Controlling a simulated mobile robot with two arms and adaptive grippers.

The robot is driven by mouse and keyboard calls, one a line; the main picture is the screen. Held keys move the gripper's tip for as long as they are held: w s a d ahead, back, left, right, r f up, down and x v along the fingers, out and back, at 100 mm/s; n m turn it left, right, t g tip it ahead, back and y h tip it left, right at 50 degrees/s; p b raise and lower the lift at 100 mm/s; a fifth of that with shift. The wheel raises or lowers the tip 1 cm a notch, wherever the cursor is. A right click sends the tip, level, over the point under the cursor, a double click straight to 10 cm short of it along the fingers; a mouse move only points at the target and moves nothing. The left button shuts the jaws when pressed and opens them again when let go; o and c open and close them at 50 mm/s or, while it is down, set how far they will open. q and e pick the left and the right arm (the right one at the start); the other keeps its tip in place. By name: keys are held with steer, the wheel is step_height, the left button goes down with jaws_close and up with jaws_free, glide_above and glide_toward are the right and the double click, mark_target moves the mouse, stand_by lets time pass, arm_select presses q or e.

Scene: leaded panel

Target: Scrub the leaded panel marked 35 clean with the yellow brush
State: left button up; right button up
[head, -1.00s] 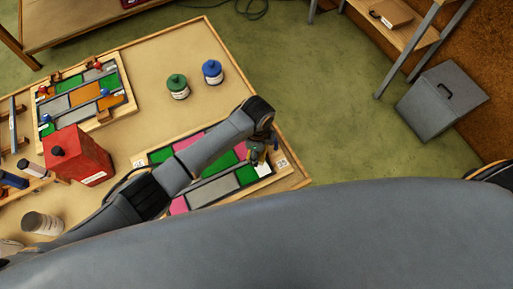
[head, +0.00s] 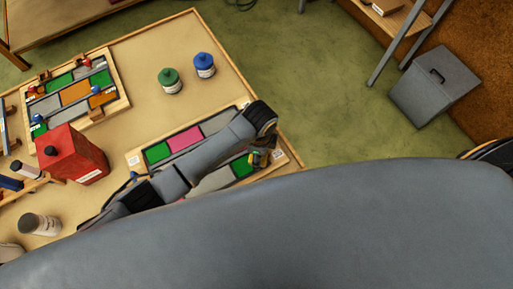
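The leaded panel (head: 186,139) lies flat in a wooden frame at the near right corner of the table. My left gripper (head: 258,159) points down over the panel's right end, beside a green pane. A bit of yellow shows at its fingers, perhaps the brush, but the fingers are too small and covered to tell their hold. My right gripper is out of view.
A green-capped jar (head: 170,82) and a blue-capped jar (head: 204,66) stand behind the panel. A red can (head: 75,156) stands left of it. Another framed panel (head: 123,101) lies far left. A grey bin (head: 434,87) is on the floor.

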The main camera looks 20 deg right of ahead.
arm_select(q)
steer(key=shift+s+d, duration=0.15)
steer(key=shift+s, duration=0.65)
steer(key=shift+r, duration=3)
